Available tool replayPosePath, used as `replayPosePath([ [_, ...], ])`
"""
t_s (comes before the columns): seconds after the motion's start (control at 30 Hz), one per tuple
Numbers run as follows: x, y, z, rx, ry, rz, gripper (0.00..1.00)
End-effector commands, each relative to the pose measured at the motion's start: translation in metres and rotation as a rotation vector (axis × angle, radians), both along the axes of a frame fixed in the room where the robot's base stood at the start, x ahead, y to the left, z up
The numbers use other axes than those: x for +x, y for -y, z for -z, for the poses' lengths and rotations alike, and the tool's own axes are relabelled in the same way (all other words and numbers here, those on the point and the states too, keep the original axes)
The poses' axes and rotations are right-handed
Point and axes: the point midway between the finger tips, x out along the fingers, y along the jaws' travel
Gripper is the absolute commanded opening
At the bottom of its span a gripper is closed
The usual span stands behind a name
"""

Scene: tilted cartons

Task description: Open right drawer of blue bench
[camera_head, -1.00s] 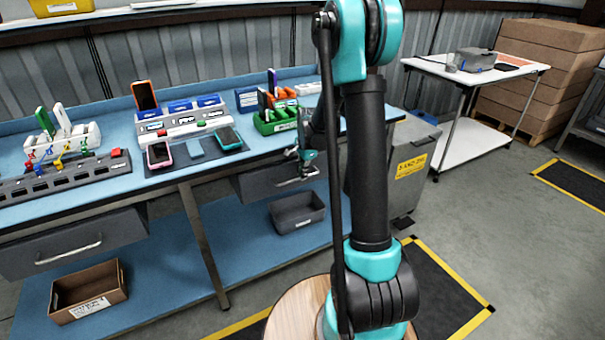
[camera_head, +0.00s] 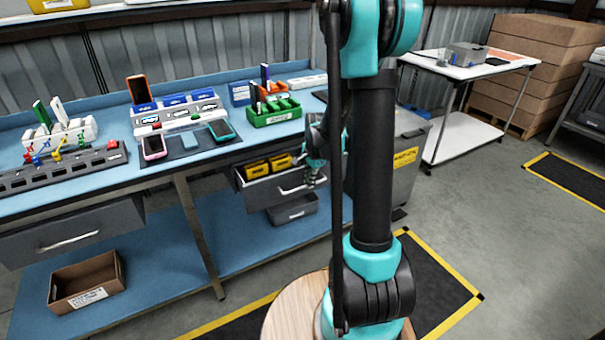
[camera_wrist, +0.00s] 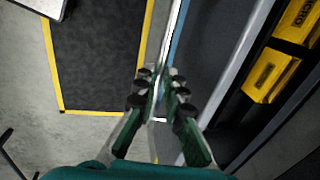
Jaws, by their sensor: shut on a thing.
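The blue bench (camera_head: 188,168) stands across the left and middle of the head view. Its right drawer (camera_head: 262,196) is pulled part way out, and yellow items (camera_head: 258,169) show inside. Its metal bar handle (camera_head: 292,190) is on the drawer front. My gripper (camera_head: 314,182) is at the right part of this handle, partly hidden by my own arm. In the wrist view my gripper (camera_wrist: 160,92) has its fingers closed together on the handle bar. Yellow items (camera_wrist: 262,82) in the open drawer show at the right. The left drawer (camera_head: 70,232) is shut.
A grey bin (camera_head: 292,211) and a cardboard box (camera_head: 86,282) sit on the lower shelf. A grey cabinet (camera_head: 408,165) stands right of the bench. A white table (camera_head: 470,65) is farther right. The floor before the bench has a black mat (camera_head: 440,290).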

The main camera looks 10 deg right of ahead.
Motion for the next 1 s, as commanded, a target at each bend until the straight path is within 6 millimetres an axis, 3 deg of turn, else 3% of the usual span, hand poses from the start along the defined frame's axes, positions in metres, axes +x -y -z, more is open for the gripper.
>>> replayPosePath([
  [0.2, -0.06, 0.02, 0.0, 0.001, 0.0, 0.004, 0.0],
  [0.5, -0.132, 0.044, 0.0, -0.001, 0.001, 0.005, 0.0],
  [0.73, -0.169, 0.055, 0.0, 0.0, 0.001, 0.004, 0.0],
  [1.0, -0.188, 0.061, 0.0, 0.0, 0.001, 0.001, 0.0],
])
